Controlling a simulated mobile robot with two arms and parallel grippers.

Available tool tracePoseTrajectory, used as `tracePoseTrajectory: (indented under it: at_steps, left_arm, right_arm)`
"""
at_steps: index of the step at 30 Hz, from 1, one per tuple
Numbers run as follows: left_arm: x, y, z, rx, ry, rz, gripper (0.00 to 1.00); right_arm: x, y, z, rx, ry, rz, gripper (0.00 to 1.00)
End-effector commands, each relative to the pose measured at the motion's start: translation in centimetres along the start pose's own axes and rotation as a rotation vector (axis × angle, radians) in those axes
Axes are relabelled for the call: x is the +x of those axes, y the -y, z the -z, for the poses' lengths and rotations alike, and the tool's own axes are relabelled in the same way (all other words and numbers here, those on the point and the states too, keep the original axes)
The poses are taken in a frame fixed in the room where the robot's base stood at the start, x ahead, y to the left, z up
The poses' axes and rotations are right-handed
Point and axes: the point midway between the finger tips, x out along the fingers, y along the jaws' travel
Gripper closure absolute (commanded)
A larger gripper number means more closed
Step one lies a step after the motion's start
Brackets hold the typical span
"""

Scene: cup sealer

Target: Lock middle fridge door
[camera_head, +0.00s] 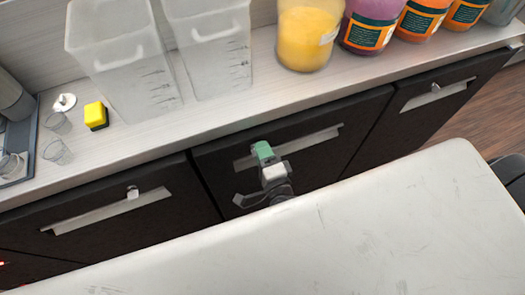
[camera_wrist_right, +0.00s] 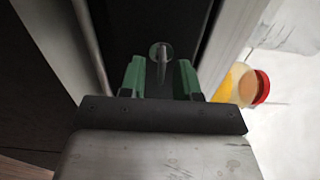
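The middle fridge door (camera_head: 318,168) is a dark panel under the counter with a pale handle strip (camera_head: 318,137), and it looks shut. My right gripper (camera_head: 263,151), with green fingers, is at the front of this door near the strip. In the right wrist view the gripper (camera_wrist_right: 160,78) is open, with a gap between its fingers. A small metal key or lock piece (camera_wrist_right: 161,52) shows in line with this gap, just beyond the fingertips; I cannot tell whether they touch it. In the head view the gripper hides it. My left gripper is not in view.
The left door (camera_head: 165,210) and right door (camera_head: 420,108) each have a strip and a small metal lock piece. On the counter (camera_head: 215,118) stand clear bins (camera_head: 120,60), colourful jars (camera_head: 308,40), a yellow block (camera_head: 95,114) and small clear cups (camera_head: 57,152).

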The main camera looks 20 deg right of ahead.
Motion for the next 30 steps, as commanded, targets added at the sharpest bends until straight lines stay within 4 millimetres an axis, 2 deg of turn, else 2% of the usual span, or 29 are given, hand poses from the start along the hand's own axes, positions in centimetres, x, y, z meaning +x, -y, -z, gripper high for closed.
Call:
tracePoseTrajectory:
  at_steps: [8, 11, 21, 25, 30]
  left_arm:
    - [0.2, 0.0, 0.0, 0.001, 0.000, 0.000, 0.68]
    - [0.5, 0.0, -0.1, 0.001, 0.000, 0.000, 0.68]
    - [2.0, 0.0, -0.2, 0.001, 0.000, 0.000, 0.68]
    - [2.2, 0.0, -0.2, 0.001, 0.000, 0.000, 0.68]
    - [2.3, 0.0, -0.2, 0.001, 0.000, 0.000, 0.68]
  right_arm:
    - [-0.6, -0.1, 0.0, -0.001, 0.000, -0.001, 0.68]
    - [-1.9, -0.3, 0.0, -0.001, 0.001, -0.003, 0.68]
    - [-8.6, -0.2, 0.0, -0.001, 0.002, -0.003, 0.68]
    - [-10.1, -0.2, 0.0, -0.001, 0.001, -0.002, 0.68]
    - [-10.8, -0.1, 0.0, -0.001, 0.000, -0.001, 0.68]
